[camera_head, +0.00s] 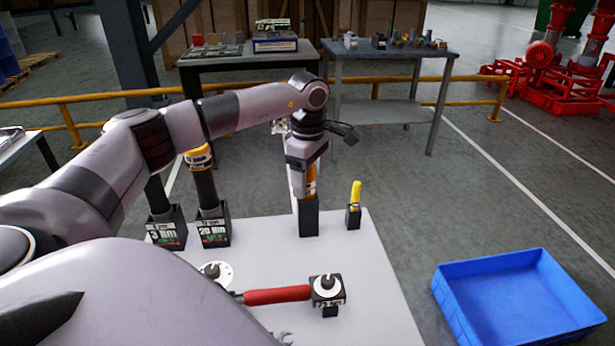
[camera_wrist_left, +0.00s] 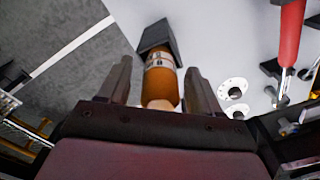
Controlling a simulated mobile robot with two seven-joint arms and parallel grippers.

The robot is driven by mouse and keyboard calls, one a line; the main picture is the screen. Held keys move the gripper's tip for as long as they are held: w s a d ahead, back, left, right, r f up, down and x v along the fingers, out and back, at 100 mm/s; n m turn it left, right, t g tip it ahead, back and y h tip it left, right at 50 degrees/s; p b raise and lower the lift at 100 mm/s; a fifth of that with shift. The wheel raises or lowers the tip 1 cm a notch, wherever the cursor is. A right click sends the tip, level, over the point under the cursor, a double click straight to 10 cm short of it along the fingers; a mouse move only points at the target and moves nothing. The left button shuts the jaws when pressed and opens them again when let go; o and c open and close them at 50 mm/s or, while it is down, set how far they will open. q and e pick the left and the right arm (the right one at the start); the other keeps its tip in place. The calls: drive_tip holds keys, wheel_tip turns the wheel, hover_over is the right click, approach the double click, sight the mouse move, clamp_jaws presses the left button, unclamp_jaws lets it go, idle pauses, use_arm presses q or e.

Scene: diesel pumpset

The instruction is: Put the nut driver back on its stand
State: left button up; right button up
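An orange-handled driver with a pale label band (camera_wrist_left: 160,82), which I take to be the nut driver, stands upright in a black stand (camera_head: 308,218) on the white tabletop. Its stand also shows in the left wrist view (camera_wrist_left: 157,38). My left gripper (camera_head: 304,168) is above the stand, pointing down, with the handle between its fingers. In the left wrist view its fingers (camera_wrist_left: 158,82) are apart, with a gap visible on each side of the handle. The driver's lower end is hidden in the stand. My right gripper is not in view.
A yellow-handled tool (camera_head: 355,195) stands in a small black stand just right. Two labelled stands, 3 Nm (camera_head: 168,232) and 20 Nm (camera_head: 213,230), hold tools at left. A red-handled tool (camera_head: 278,295) lies in front. A blue crate (camera_head: 515,300) is at right.

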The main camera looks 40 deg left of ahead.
use_arm(q)
drive_tip(key=shift+r, duration=3.6)
